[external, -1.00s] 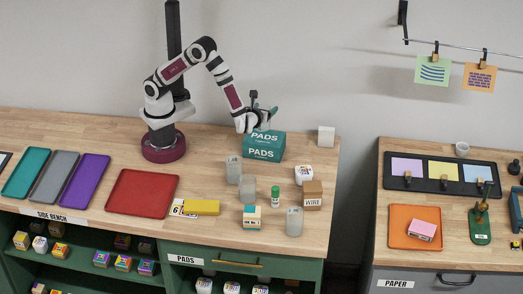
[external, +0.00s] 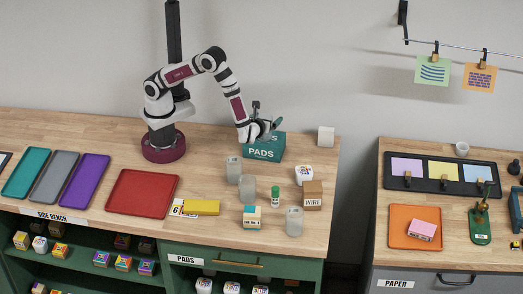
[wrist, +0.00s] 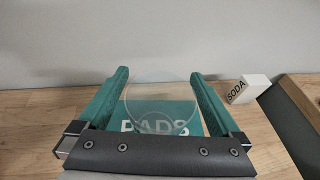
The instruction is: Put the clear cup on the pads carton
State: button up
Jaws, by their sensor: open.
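The teal pads carton (external: 263,153) stands at the back of the bench, right of my arm's base. Its lettered face (wrist: 180,116) shows in the wrist view. The clear cup (wrist: 160,92) shows as a faint transparent outline between my fingers, over the carton. I cannot tell whether it touches the carton top, and it is hard to make out in the external view. My gripper (external: 266,117) is over the carton's top. Its two teal fingers (wrist: 158,92) are open, one on each side of the cup.
Several translucent containers (external: 294,222), a green-capped stick (external: 275,197) and small boxes (external: 312,194) stand in front of the carton. A white soda box (external: 326,137) is to its right. A red tray (external: 143,193) lies to the left. The bench ends at the right, before a gap.

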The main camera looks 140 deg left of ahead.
jog(key=shift+w+d+r, duration=0.2)
jog(key=shift+w+r, duration=0.05)
jog(key=v, duration=1.1)
jog(key=s+d+r+n+t+h, duration=0.2)
jog(key=s+d+r+t+h, duration=0.1)
jog(key=s+d, duration=0.4)
jog(key=s+d+r+n+t+h, duration=0.3)
jog(key=s+d, duration=0.5)
jog(key=d, duration=0.4)
jog(key=r+t+h, duration=0.1)
jog(key=t+h, duration=0.1)
jog(key=h, duration=0.1)
jog(key=shift+s+d+h, duration=0.15)
jog(key=shift+d+h, duration=0.15)
jog(key=shift+d, duration=0.1)
